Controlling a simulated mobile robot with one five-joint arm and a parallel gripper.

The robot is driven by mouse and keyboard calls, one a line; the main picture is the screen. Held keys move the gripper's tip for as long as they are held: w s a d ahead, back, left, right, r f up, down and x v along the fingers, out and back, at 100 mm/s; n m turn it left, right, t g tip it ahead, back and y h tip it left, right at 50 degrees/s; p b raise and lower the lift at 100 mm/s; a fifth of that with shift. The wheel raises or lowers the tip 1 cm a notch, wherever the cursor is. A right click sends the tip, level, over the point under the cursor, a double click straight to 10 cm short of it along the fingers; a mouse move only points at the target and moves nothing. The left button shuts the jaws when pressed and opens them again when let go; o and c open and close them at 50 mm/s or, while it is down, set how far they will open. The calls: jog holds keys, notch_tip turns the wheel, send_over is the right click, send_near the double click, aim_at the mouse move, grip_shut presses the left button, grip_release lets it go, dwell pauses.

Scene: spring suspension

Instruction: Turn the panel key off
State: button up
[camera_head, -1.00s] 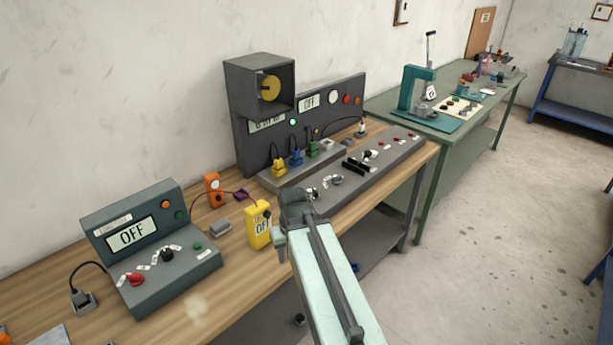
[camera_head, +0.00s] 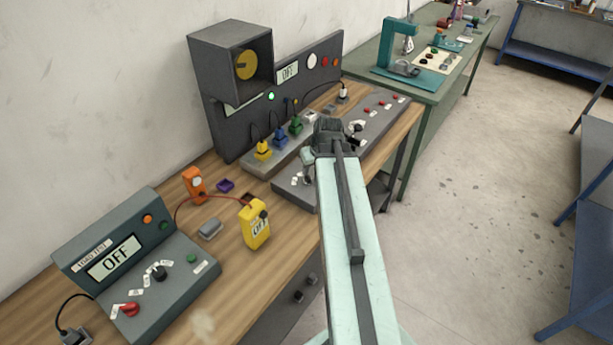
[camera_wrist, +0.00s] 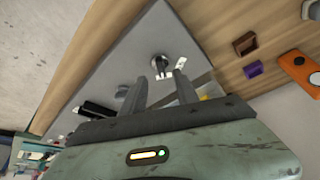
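The grey control panel (camera_head: 382,103) lies along the front of the wooden bench, below an upright dark board. In the wrist view, a dark rotary switch (camera_wrist: 160,62) with white labels, possibly the key, stands on the panel (camera_wrist: 120,60) just beyond my fingertips. My gripper (camera_wrist: 160,82) is open, with its two fingers apart and nothing seen between them. In the head view my arm reaches over the panel and my gripper hides its middle. White labels (camera_head: 297,179) show at the panel's left end. The wording on the labels is too small to read.
A load-test box (camera_head: 160,285) reading OFF and a yellow meter (camera_head: 255,225) stand at left. Yellow, blue and green plugs (camera_head: 280,137) stand behind the panel. A black lever part (camera_wrist: 95,108) is near my fingers. A green table (camera_head: 372,76) is at the back right.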

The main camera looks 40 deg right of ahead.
aim_at(309, 177)
jog(key=b+x, duration=0.5)
jog(key=x, duration=0.1)
jog(key=shift+f, duration=0.45)
jog(key=shift+r, duration=0.15)
grip_shut()
jog(key=shift+a, duration=0.15)
